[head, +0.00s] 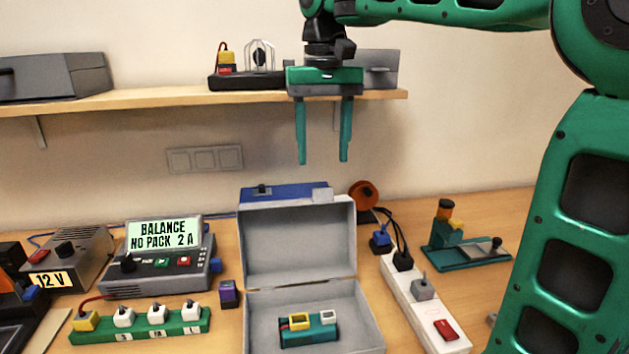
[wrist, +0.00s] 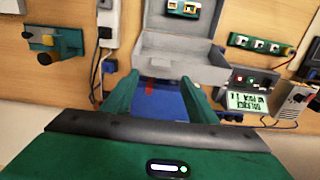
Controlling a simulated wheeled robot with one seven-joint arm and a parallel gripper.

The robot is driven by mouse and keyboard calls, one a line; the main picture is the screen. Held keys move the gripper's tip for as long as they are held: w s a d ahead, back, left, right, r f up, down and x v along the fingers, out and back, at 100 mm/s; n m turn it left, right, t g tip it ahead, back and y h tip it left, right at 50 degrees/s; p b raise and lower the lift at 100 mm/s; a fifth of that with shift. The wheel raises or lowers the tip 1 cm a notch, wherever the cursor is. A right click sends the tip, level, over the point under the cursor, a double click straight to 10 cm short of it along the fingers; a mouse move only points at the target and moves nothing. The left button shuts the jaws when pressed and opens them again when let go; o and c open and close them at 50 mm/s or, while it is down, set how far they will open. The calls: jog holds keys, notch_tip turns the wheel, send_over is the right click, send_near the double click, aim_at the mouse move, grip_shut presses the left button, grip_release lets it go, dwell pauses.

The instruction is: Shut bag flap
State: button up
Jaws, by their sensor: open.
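The bag shows as a grey open case (head: 262,335) on the table, with its flap (head: 300,240) raised upright at the back, hinged to the case. A blue panel (head: 285,192) with a grey tab shows along the flap's top edge. A dark green pack (head: 310,335) with a yellow and a white connector lies inside the case. My gripper (head: 323,162) is open and empty, fingers pointing down, above the flap and apart from it. In the wrist view, the flap (wrist: 180,60) shows beyond the spread fingers, with a blue surface (wrist: 165,105) between them.
A white power strip (head: 415,305) with plugs stands right of the case. A charger (head: 160,265), a green connector strip (head: 140,328) and a small purple block (head: 229,294) are left of it. A shelf (head: 180,101) hangs behind my gripper.

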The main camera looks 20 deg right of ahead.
jog(key=shift+f, duration=3.3)
jog(key=shift+c, duration=0.3)
